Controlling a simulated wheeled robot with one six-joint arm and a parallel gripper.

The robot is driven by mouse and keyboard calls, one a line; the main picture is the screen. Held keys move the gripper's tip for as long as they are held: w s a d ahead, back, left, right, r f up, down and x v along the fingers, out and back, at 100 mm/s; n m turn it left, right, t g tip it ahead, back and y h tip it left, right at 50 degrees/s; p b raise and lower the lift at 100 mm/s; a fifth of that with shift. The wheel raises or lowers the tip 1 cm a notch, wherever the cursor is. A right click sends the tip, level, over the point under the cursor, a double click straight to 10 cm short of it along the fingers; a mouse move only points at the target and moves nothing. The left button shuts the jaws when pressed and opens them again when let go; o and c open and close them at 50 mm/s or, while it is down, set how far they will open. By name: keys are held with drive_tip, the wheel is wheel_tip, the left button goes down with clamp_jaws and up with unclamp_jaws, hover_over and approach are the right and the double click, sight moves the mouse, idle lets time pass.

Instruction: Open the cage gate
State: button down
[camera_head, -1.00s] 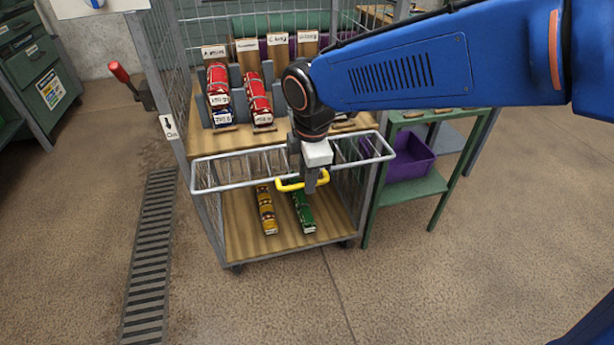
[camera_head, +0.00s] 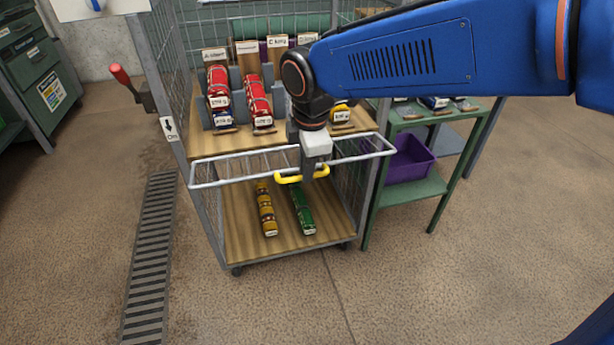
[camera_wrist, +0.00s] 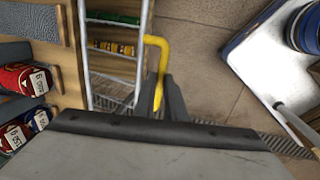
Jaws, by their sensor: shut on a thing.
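The cage gate (camera_head: 231,169) is a pale metal barred frame across the front of the wire cage trolley, tilted outward at about the height of the upper shelf. A yellow handle (camera_head: 289,179) is fixed on its outer bar. My gripper (camera_head: 307,172) is shut on the yellow handle, from above. In the wrist view the handle (camera_wrist: 157,50) runs between my two dark fingers (camera_wrist: 160,98), and the gate's bars (camera_wrist: 113,55) lie left of it. My wrist hides part of the gate's right half in the head view.
Red rolls (camera_head: 256,100) lie on the upper shelf. A yellow roll (camera_head: 266,209) and a green roll (camera_head: 303,208) lie on the lower shelf. A green bench (camera_head: 420,190) with a purple bin (camera_head: 405,163) stands close on the right. A floor grate (camera_head: 150,250) runs left; floor in front is clear.

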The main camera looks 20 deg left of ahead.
drive_tip(key=c, duration=1.8)
unclamp_jaws()
drive_tip(key=shift+w+a, duration=0.2)
drive_tip(key=shift+w, duration=0.2)
drive_tip(key=s+d+r, duration=0.2)
drive_tip(key=s+r, duration=0.1)
drive_tip(key=r, duration=1.4)
